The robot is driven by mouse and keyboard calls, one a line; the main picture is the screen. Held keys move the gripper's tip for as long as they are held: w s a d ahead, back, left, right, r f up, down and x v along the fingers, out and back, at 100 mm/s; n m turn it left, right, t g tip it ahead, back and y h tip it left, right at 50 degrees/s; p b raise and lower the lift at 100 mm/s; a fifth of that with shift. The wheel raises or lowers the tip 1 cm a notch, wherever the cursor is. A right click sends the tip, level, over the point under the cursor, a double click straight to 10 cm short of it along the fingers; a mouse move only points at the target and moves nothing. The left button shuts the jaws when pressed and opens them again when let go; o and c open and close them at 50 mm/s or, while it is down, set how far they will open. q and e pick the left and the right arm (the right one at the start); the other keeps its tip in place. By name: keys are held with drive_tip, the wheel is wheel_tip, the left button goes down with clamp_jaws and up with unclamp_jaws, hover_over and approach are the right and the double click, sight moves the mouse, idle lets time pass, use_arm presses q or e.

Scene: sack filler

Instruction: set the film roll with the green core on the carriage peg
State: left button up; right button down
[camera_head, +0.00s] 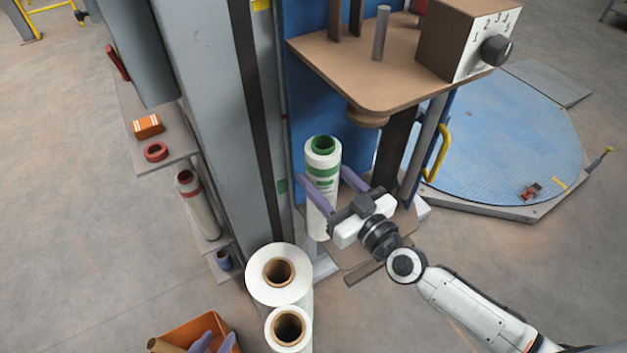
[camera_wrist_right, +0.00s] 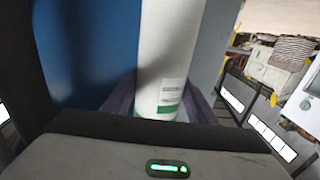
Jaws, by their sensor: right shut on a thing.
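The film roll (camera_head: 322,182) is white with a green core and a green printed label. My right gripper (camera_head: 335,190) is shut around its side and holds it upright; the wrist view also shows the roll (camera_wrist_right: 172,55) between the fingers. A grey upright peg (camera_head: 381,35) stands on the brown carriage plate (camera_head: 340,65), above and right of the roll. A lower brown plate (camera_head: 352,252) lies below the gripper; whether the roll touches it I cannot tell.
A grey column (camera_head: 210,110) and blue panel stand beside the roll. A dial box (camera_head: 465,45) sits on the carriage plate. Two brown-core rolls (camera_head: 262,287) stand front left, near an orange bin (camera_head: 178,338). A shelf holds a red-core roll (camera_head: 200,210). A blue turntable (camera_head: 510,140) lies right.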

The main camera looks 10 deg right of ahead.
drive_tip(key=w+d+b, duration=0.3)
drive_tip(key=d+b, duration=0.2)
drive_tip(key=d, duration=0.3)
drive_tip(key=shift+w+d, duration=0.3)
drive_tip(key=shift+d, duration=0.05)
drive_tip(key=shift+r, duration=0.15)
idle(0.4)
drive_tip(key=shift+s+b, duration=0.1)
drive_tip(key=shift+b, duration=0.45)
idle(0.7)
